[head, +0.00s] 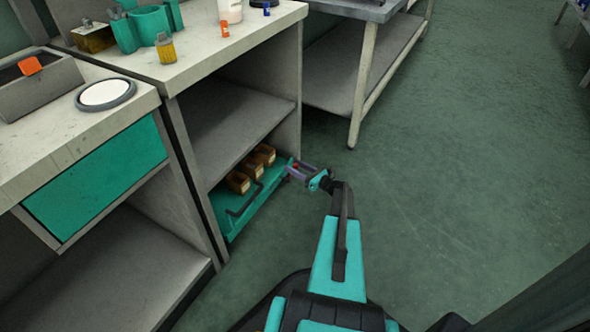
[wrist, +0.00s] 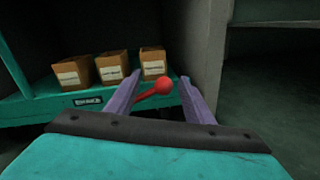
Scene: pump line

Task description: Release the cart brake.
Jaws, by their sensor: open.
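The teal cart (head: 258,205) sits low under the workbench, with a dark handle (head: 243,200) on its front. It also shows in the wrist view (wrist: 30,108). A red brake lever with a round knob (wrist: 161,86) stands at the cart's right end. A little of its red shows in the head view (head: 295,166). My gripper (head: 290,168) is at that right end. In the wrist view its two purple fingers (wrist: 160,92) are open, with the red lever between them. I cannot tell whether either finger touches it.
Several labelled boxes (wrist: 110,67) stand in a row on the cart. The bench's side panel (wrist: 198,50) rises close behind the lever. A grey table (head: 362,70) stands beyond. The green floor (head: 460,180) to the right is clear.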

